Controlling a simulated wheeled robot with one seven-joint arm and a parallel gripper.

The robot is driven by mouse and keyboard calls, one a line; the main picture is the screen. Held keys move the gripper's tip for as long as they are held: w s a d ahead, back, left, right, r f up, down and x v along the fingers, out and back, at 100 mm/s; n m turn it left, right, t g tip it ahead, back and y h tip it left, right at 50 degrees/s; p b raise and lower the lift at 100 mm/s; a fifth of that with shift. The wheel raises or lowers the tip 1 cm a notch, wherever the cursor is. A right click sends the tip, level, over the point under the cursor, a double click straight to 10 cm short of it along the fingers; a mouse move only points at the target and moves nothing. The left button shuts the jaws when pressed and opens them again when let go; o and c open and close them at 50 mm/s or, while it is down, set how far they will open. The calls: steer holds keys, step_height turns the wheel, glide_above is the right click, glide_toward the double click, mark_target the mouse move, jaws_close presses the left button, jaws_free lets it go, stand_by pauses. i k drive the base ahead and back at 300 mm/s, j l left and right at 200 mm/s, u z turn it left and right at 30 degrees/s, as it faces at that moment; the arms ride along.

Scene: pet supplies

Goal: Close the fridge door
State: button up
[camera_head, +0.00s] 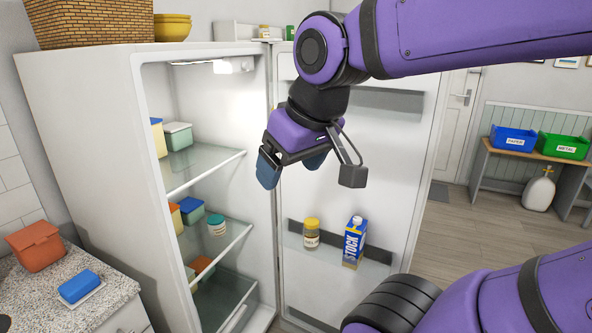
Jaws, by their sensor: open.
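The white fridge (90,130) stands at the left with its inside lit and open to view. Its door (385,190) is swung wide open to the right of the cabinet, inner side facing me. A jar (311,233) with a yellow lid and a blue-and-yellow stock carton (355,242) stand on a lower door shelf. My gripper (305,172) is open and empty, pointing down in front of the door's inner side, near the hinge side. I cannot tell whether it touches the door. My arm hides part of the door's top and lower right.
Fridge shelves (205,170) hold several containers. A counter (95,300) at the lower left bears a red box (36,246) and a blue sponge-like block (80,286). A bench (520,154) with blue and green bins stands at the right. Open floor (450,235) lies right of the door.

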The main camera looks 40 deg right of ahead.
mark_target(396, 126)
steer(key=z, duration=2.15)
steer(key=i+l+z, duration=0.35)
steer(key=i+z, duration=0.35)
steer(key=i+l+z, duration=0.15)
steer(key=z, duration=0.25)
steer(key=i+j+u, duration=0.1)
steer(key=i+u, duration=0.2)
steer(key=i, duration=0.35)
steer(key=i+u, duration=0.3)
steer(key=i, duration=0.3)
steer(key=i+l+u, duration=0.3)
steer(key=i, duration=0.35)
steer(key=i+u, duration=0.3)
steer(key=i, duration=0.2)
steer(key=i+u, duration=0.35)
steer(key=i, duration=0.15)
steer(key=i+l+u, duration=0.3)
steer(key=i, duration=0.15)
steer(key=i+u, duration=0.1)
steer(key=u, duration=3.2)
